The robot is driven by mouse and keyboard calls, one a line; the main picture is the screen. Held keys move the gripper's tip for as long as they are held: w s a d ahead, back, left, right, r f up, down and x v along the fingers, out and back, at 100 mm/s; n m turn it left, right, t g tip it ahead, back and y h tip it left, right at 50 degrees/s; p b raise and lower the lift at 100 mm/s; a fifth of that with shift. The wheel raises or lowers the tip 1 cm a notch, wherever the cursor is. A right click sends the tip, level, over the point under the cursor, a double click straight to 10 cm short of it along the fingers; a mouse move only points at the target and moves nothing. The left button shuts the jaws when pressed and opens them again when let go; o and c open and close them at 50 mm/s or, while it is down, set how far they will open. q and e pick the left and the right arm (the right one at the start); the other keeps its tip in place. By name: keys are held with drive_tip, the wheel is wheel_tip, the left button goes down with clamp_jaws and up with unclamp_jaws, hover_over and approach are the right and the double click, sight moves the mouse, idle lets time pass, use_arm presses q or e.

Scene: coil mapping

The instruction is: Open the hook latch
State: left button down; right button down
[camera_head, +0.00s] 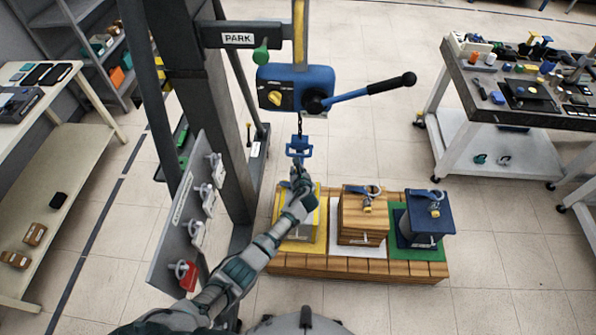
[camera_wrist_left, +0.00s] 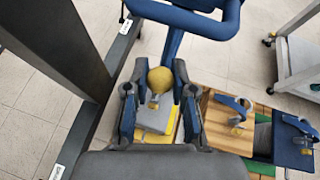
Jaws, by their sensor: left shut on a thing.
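A blue hook (camera_head: 298,147) hangs on a short chain under the blue hoist (camera_head: 296,88). In the left wrist view, the hook's blue frame (camera_wrist_left: 200,22) fills the top, and a yellow ball knob (camera_wrist_left: 160,79) sits between my fingertips. My left gripper (camera_head: 299,180) reaches up to the hook's lower part from below left. Its two fingers (camera_wrist_left: 158,92) are shut on the knob, one on each side. The latch itself is mostly hidden by my gripper in the head view. My right gripper is not in view.
A dark post (camera_head: 222,130) and a grey tag panel (camera_head: 176,240) stand close left. The hoist lever (camera_head: 367,92) points right.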

use_arm(q)
drive_tip(key=shift+w+r, duration=0.2)
drive_tip(key=shift+r, duration=0.1)
drive_tip(key=c, duration=1.3)
unclamp_jaws()
drive_tip(key=o, duration=0.4)
drive_tip(key=shift+f, duration=0.1)
drive_tip(key=shift+c, duration=0.2)
drive_tip(key=shift+f, duration=0.2)
drive_tip(key=v, duration=1.1)
drive_tip(key=shift+s, duration=0.4)
drive_tip(key=shift+d+r, duration=0.1)
drive_tip(key=shift+r, duration=0.05)
